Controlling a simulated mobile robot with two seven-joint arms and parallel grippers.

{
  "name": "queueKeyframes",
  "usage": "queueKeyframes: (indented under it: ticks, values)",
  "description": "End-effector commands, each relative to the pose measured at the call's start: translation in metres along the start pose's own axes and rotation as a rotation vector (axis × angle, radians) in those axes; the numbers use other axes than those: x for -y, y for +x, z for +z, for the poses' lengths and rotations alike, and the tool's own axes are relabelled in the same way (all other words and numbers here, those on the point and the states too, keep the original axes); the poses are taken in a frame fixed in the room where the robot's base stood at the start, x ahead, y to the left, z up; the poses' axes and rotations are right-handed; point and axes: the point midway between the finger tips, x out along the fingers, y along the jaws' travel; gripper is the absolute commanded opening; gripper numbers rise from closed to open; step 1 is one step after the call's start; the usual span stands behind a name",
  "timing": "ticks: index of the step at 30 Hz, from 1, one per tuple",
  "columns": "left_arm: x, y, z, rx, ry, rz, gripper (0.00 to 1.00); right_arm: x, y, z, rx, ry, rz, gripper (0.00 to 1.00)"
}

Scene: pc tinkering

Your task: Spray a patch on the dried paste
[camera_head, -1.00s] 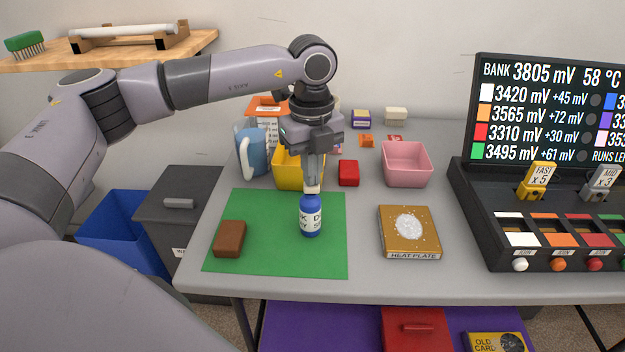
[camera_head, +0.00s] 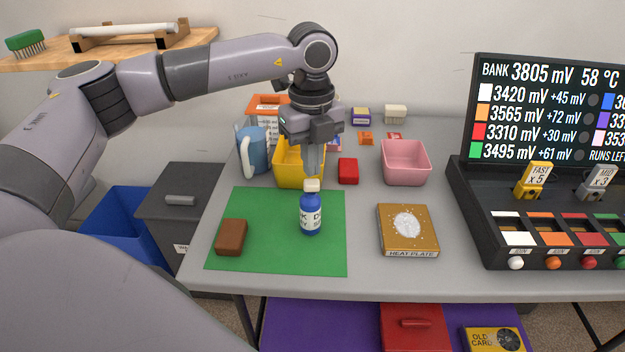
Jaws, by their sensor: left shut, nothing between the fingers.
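A blue spray bottle (camera_head: 311,214) with a white label and a pale cap stands upright on the green mat (camera_head: 280,258). My left gripper (camera_head: 313,173) points down just above the cap, its fingers shut and empty; I cannot tell whether the tips touch the cap. A whitish round patch, apparently the dried paste (camera_head: 409,224), lies on top of the golden-brown heat plate (camera_head: 409,253), right of the mat. My right gripper is not in view.
A brown block (camera_head: 232,237) lies on the mat's left. A yellow bin (camera_head: 291,178), blue mug (camera_head: 251,152), red box (camera_head: 348,171) and pink bin (camera_head: 405,165) stand behind. A black console (camera_head: 488,222) occupies the right. Grey table between mat and heat plate is clear.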

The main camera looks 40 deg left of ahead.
Motion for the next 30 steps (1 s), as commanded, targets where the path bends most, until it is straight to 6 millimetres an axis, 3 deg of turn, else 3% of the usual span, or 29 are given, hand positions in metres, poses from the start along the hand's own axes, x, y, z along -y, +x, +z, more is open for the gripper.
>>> queueKeyframes:
  ticks: [30]
  values:
    - [0.0,0.02,0.0,0.0,0.0,-0.001,0.0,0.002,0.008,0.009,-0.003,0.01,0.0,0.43]
